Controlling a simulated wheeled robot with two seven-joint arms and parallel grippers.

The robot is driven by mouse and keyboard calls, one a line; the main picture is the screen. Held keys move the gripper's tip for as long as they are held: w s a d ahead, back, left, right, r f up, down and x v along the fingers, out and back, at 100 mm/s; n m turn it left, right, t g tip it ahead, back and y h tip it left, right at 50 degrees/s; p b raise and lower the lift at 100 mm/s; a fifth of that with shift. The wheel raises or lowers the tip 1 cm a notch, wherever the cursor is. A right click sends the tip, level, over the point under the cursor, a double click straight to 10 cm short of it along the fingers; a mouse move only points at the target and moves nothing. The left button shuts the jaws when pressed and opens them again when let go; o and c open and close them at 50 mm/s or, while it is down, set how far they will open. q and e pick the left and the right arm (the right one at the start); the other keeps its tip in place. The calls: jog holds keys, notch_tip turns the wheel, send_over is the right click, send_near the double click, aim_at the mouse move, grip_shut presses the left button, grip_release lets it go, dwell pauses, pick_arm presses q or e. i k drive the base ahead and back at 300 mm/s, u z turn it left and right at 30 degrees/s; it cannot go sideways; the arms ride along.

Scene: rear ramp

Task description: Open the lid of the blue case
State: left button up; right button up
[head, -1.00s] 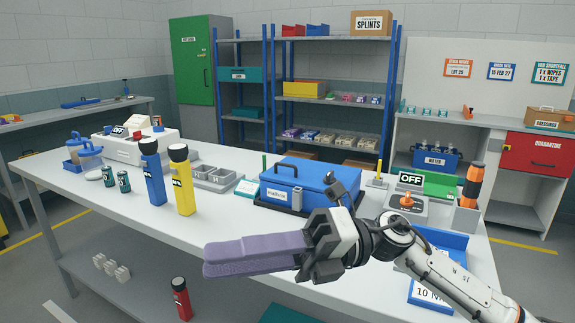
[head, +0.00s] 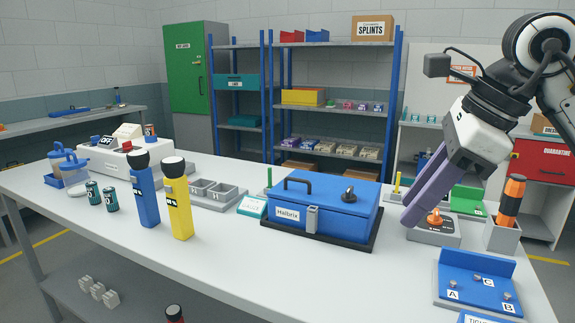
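The blue case (head: 316,216) sits on the white table in a dark tray, with its lid (head: 335,193) down. A grey latch (head: 312,219) is on the front, beside a white label. My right gripper (head: 418,205) is to the right of the case, pointing down and left, apart from the case. Its purple fingers overlap in this view, so I cannot tell whether they are open. My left gripper is not in view.
A grey box with an orange knob (head: 434,219) is just behind and below my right fingers. An orange and black cylinder (head: 512,196) stands in a holder at right. Blue and yellow flashlights (head: 179,203) stand at left. The table front before the case is clear.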

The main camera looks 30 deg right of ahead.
aim_at(317, 190)
jog(key=i, duration=1.1)
